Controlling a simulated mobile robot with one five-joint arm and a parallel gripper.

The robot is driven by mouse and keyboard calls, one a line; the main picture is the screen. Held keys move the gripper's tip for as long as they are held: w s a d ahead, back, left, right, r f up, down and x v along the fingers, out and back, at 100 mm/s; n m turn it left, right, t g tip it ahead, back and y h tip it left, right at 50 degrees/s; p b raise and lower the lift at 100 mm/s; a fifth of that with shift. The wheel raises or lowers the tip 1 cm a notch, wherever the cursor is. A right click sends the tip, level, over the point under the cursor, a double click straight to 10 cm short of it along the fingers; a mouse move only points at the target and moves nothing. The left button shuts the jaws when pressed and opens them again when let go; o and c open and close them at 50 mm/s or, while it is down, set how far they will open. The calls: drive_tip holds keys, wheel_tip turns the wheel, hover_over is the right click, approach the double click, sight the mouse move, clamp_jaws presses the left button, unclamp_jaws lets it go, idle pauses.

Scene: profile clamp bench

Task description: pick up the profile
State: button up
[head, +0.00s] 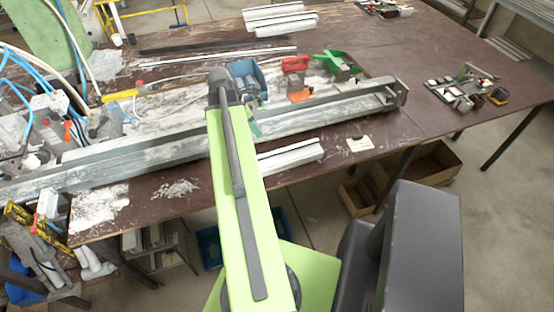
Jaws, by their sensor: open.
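A short pale grey-white profile (292,155) lies near the front edge of the brown bench, just in front of the long metal rail. My green arm crosses the picture from the bottom centre up to a dark joint over the bench. The arm covers what lies behind it, perhaps including the profile's left end. I cannot make out my gripper's fingers; they do not show past the arm. Nothing visible is touching the profile's exposed part.
A long metal rail (345,105) runs across the bench. Blue (246,77), red (295,63) and green (336,60) clamp parts stand behind it. More pale profiles (280,18) lie at the back. Small parts (466,88) sit at right. Bare bench surrounds a white card (360,144).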

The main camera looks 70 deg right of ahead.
drive_tip(key=b, duration=1.1)
hover_over(275, 151)
drive_tip(key=w+a, duration=0.2)
drive_tip(key=w, duration=0.1)
drive_tip(key=f, duration=1.1)
drive_tip(key=shift+s+a+f, duration=0.1)
drive_tip(key=shift+s+a, duration=0.05)
drive_tip(key=shift+a, duration=0.05)
drive_tip(key=shift+s+f, duration=0.1)
drive_tip(key=b+x, duration=0.4)
drive_tip(key=x, duration=0.1)
drive_tip(key=shift+s+d, duration=0.15)
drive_tip(key=shift+r, duration=0.2)
drive_tip(key=shift+c, duration=0.4)
clamp_jaws()
